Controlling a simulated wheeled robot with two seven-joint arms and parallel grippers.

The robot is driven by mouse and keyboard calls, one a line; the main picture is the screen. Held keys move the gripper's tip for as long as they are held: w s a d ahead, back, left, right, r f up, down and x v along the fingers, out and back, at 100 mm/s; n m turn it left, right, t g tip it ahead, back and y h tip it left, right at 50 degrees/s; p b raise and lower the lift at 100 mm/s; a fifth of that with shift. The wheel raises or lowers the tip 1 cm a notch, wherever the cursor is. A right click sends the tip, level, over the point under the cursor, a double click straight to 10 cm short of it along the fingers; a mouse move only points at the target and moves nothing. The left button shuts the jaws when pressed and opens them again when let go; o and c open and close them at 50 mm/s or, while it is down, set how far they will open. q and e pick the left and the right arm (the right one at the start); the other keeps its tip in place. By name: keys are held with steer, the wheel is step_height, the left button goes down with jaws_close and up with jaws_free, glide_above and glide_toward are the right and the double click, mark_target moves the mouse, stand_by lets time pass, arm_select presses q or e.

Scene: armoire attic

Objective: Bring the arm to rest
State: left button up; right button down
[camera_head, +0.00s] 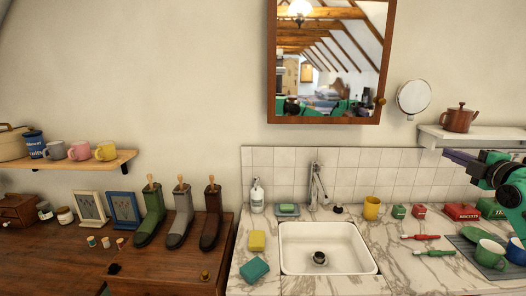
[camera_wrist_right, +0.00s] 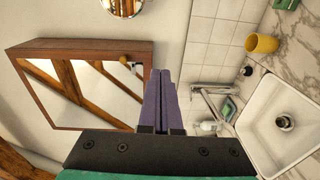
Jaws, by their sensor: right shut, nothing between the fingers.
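My right gripper (camera_head: 449,154) reaches in from the right edge of the head view, above the right end of the counter and in front of the wall shelf. Its purple fingers point left. In the right wrist view my right gripper (camera_wrist_right: 160,74) is shut, with its two fingers pressed together and nothing between them. My left gripper is not seen in either view.
A mirror cabinet (camera_head: 272,70) hangs on the wall above the sink (camera_head: 290,262). A shelf (camera_head: 437,133) holds a brown teapot (camera_head: 459,119). A yellow cup (camera_head: 371,208), tins and green cups (camera_head: 489,254) stand on the counter. Boots (camera_head: 181,215) stand on the wooden dresser.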

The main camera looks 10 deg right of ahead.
steer(key=a+f+m+g+y, duration=0.1)
steer(key=a+f+m+g, duration=0.3)
steer(key=f, duration=0.9)
steer(key=a+f+n+g+y, duration=0.1)
steer(key=a+f+g, duration=0.35)
steer(key=f, duration=0.95)
steer(key=s+a+f+m+g+y, duration=0.1)
steer(key=s+a+f+m, duration=0.3)
steer(key=a+f, duration=0.6)
steer(key=s+a+f+m+g+y, duration=0.1)
steer(key=s+a+f+m+g, duration=0.15)
steer(key=s+a, duration=0.6)
steer(key=s+a+f+m+g, duration=0.25)
steer(key=s+a, duration=0.25)
steer(key=a, duration=0.7)
steer(key=s+f, duration=0.3)
steer(key=f, duration=2.1)
steer(key=s+d+f+g, duration=0.1)
steer(key=s+d+f, duration=0.2)
steer(key=s+f, duration=1)
steer(key=s, duration=0.3)
steer(key=shift+f+m+g, duration=0.2)
steer(key=shift+m+g, duration=0.1)
steer(key=shift+g, duration=0.05)
